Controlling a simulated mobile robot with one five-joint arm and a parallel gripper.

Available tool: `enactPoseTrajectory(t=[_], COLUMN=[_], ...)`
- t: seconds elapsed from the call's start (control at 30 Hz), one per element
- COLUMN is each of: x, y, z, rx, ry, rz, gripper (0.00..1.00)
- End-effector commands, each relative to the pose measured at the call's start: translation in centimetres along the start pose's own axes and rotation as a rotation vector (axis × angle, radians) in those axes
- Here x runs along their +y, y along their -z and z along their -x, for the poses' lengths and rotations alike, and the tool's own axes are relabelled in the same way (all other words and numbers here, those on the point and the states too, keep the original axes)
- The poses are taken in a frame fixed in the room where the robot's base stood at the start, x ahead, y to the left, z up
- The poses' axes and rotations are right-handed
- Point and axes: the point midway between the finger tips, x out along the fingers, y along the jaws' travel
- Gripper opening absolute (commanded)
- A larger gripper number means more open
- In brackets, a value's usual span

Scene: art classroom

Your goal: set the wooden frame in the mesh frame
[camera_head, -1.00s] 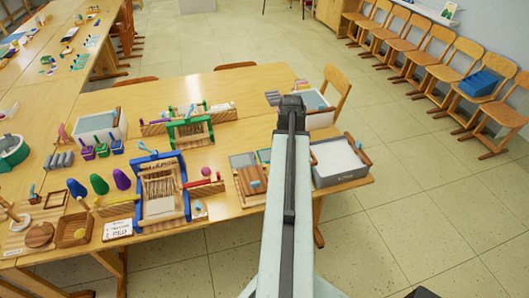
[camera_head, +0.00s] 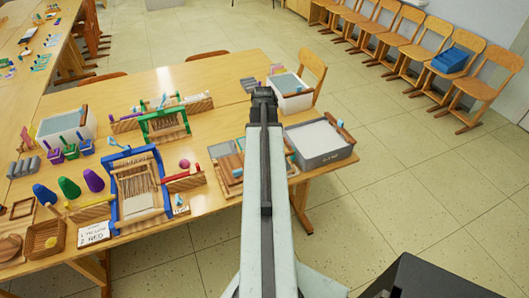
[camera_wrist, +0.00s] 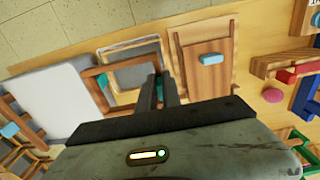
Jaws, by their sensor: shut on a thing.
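My gripper (camera_wrist: 160,92) is shut on the small teal tab (camera_wrist: 158,85) of a brown wooden frame (camera_wrist: 92,72). The frame juts out to the left of the fingers in the wrist view, and part of it is hidden behind them. The mesh frame (camera_wrist: 132,73), a grey panel with a pale wooden rim, lies on the table just beyond the fingers. The held frame overlaps its left side in this view; I cannot tell whether they touch.
A brown board with a light-blue handle (camera_wrist: 211,58) lies right of the mesh frame. A grey tub with white contents (camera_head: 318,143) stands at the table's right. A blue loom (camera_head: 140,186) and a green loom (camera_head: 164,124) stand left.

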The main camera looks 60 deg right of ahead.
Motion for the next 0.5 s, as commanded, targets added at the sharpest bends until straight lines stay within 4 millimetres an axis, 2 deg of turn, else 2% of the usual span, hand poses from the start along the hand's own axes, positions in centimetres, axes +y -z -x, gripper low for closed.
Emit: enactPoseTrajectory(t=[0.5], x=[0.1], y=[0.0], z=[-4.7], rx=[0.0], ry=[0.0], rz=[-0.001], gripper=[0.0])
